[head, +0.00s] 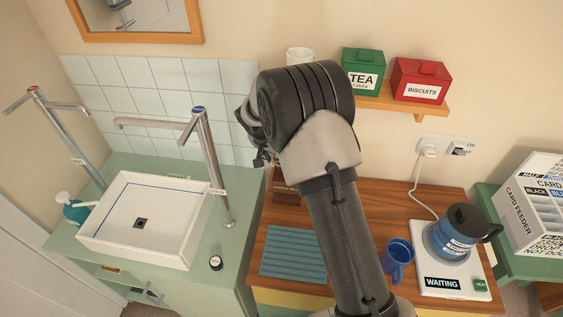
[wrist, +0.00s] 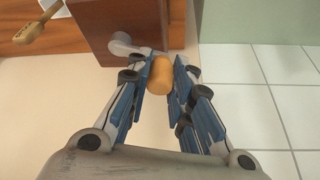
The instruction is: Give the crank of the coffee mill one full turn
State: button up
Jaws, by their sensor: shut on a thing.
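In the wrist view the coffee mill (wrist: 118,20) is a dark red-brown wooden body at the top. A grey metal crank (wrist: 122,46) runs from it toward a short orange-tan knob (wrist: 161,76). My gripper (wrist: 161,86) has its blue-padded fingers on both sides of this knob and is shut on it. In the head view my arm hides most of the mill; a dark brown part of it (head: 287,192) shows beneath my wrist. My gripper (head: 260,157) shows only in part there, left of the wrist and above the mill.
A blue mug (head: 397,259) and a blue kettle (head: 458,236) on a white base stand right of my arm. A teal ribbed mat (head: 291,252) lies on the wooden counter. A tall tap (head: 211,165) and white sink (head: 120,240) are left. A shelf (head: 388,99) holds tins above.

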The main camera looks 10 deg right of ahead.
grip_shut()
jog(key=shift+w+f, duration=0.1)
jog(key=shift+w+d+m+b, duration=0.1)
jog(key=shift+m+b, duration=0.4)
jog(key=shift+b, duration=0.3)
jog(key=shift+w+d+m+h, duration=0.1)
jog(key=shift+m+h, duration=0.2)
jog(key=shift+w+d+m+g+b, duration=0.15)
jog(key=shift+m+g+b, duration=0.15)
jog(key=shift+m+b, duration=0.2)
jog(key=shift+d+m, duration=0.1)
jog(key=shift+m, duration=0.2)
